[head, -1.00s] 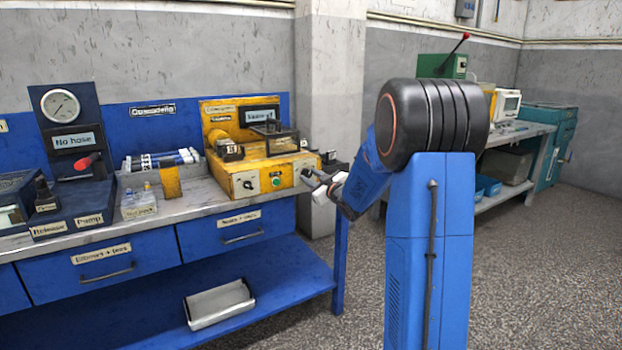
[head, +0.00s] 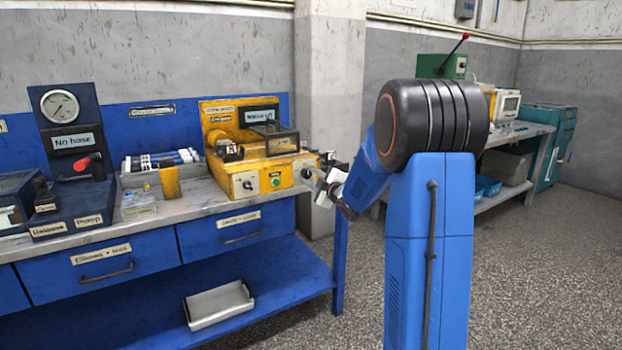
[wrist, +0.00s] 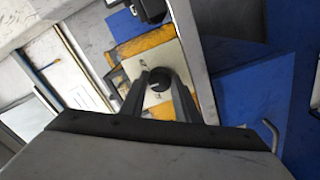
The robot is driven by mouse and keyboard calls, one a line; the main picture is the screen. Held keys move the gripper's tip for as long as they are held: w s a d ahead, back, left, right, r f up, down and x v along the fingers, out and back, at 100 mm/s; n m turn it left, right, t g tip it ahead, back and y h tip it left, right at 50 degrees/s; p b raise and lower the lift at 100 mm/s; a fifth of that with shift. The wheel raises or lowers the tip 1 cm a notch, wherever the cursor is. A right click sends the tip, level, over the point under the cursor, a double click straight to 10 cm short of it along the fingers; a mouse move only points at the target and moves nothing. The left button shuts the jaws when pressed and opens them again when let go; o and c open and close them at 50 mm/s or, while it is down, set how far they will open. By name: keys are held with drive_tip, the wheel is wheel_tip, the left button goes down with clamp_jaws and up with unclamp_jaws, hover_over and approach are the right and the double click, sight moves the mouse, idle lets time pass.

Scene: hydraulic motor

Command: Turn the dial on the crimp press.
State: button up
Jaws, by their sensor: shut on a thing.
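The yellow crimp press (head: 262,184) stands on the workbench near its right end, with a dark display at its back. The dial (wrist: 158,79) is a round black knob on a pale plate in the wrist view. My gripper (wrist: 160,84) has one finger on each side of the dial and is shut on it. In the head view my gripper (head: 312,176) is at the right end of the press front, and it hides most of the dial there.
The pump unit (head: 75,205) with a gauge stands at the left of the bench. A pillar (head: 330,90) rises behind the bench's right end.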

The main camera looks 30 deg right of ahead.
drive_tip(key=shift+f, duration=0.1)
idle(0.3)
drive_tip(key=o, duration=1)
drive_tip(key=shift+o, duration=0.2)
drive_tip(key=s, duration=1.7)
drive_tip(key=shift+s+d, duration=0.2)
drive_tip(key=shift+d, duration=0.1)
drive_tip(key=shift+a, duration=0.1)
drive_tip(key=s+a+f+m+g, duration=0.3)
drive_tip(key=s+a, duration=0.4)
drive_tip(key=s, duration=0.4)
drive_tip(key=s+a+f+m+g, duration=0.2)
drive_tip(key=s+a+m+g, duration=0.3)
drive_tip(key=s+a, duration=0.3)
drive_tip(key=s+a+f+m+g, duration=0.3)
drive_tip(key=s+a, duration=0.5)
drive_tip(key=s, duration=0.7)
drive_tip(key=shift+s+f+m+g+h, duration=0.3)
drive_tip(key=shift+m+g, duration=0.4)
drive_tip(key=shift+g, duration=0.4)
